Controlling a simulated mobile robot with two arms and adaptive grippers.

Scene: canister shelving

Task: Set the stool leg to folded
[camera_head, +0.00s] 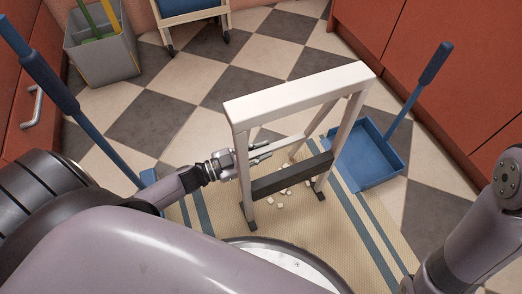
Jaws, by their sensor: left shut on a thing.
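A white stool frame (300,92) stands on the tan mat in the middle of the head view. It has a wide top bar, slim legs reaching down and a dark crossbar (292,177) low between them. My left gripper (256,155) comes in from the left at the stool's near left leg (243,186). Its fingers lie to either side of this leg and are shut on it; the leg hides part of them. Thin rear bars show behind the frame. My right arm shows at the right edge, but its gripper is out of the picture.
A blue dustpan (368,158) with a long handle lies right of the stool. A blue-handled broom (75,115) leans at left. Small pale crumbs lie on the striped mat (345,235). A grey bin (103,50), a wheeled cart (190,14) and red cabinets (440,55) border the checkered floor.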

